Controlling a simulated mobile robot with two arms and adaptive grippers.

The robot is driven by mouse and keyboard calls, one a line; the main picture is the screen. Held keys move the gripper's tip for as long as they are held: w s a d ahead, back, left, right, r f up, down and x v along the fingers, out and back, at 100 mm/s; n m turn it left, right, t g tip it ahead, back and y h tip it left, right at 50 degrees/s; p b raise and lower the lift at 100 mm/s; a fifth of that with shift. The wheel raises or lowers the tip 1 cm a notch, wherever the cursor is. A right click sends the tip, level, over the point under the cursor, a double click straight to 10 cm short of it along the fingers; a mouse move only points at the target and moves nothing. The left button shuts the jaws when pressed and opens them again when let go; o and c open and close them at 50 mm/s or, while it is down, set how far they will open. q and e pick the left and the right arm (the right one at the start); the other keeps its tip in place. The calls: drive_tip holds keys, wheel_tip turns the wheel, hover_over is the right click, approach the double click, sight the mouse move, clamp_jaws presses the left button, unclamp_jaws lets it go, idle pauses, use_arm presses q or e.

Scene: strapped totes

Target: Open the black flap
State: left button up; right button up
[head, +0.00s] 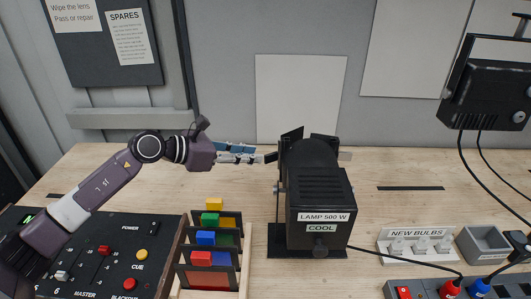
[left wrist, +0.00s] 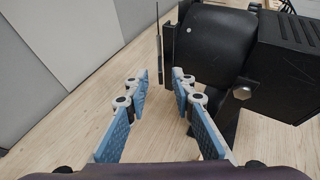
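The black lamp (head: 315,165) stands on the bench with its labelled back towards me. Black flaps (head: 291,138) show at its far end. In the left wrist view a thin dark flap (left wrist: 158,42), seen nearly edge-on, stands beside the round lamp body (left wrist: 215,48). My left gripper (head: 262,157) reaches in from the left, level with the lamp's far end. Its blue-padded fingers are apart (left wrist: 160,82), and the flap's edge lines up with the gap between them. I cannot tell whether they touch it. My right gripper is out of view.
A rack of coloured filters (head: 210,255) and a control panel (head: 100,255) stand at the left. A bulb holder (head: 415,246), a grey bin (head: 483,244) and cables lie at the right. A second black lamp (head: 488,85) hangs upper right. Bench behind the arm is clear.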

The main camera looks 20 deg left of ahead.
sight(266, 155)
use_arm(q)
drive_tip(key=p+x, duration=0.1)
drive_tip(key=x, duration=0.2)
drive_tip(key=shift+w+d, duration=0.3)
drive_tip(key=shift+w+d+f+p, duration=0.35)
drive_tip(key=shift+w+d, duration=0.1)
drive_tip(key=shift+c, duration=0.3)
clamp_jaws()
